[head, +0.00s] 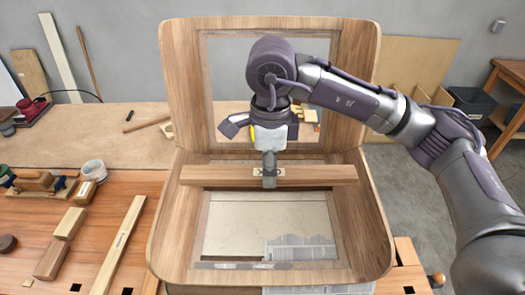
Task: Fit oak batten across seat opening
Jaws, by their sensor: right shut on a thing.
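The oak batten (220,175), a straight wooden bar with dark lettering near its middle, lies crosswise over the rear part of the seat opening (250,220). Its ends reach over the left and right sides of the bent wooden seat (172,235). My right gripper (268,178) points down and is shut on the batten near its middle. I cannot tell whether the batten touches the seat frame or hangs just above it. The gripper hides a short part of the batten. My left gripper is not in view.
The upright wooden back (185,85) with its own opening rises behind the batten.

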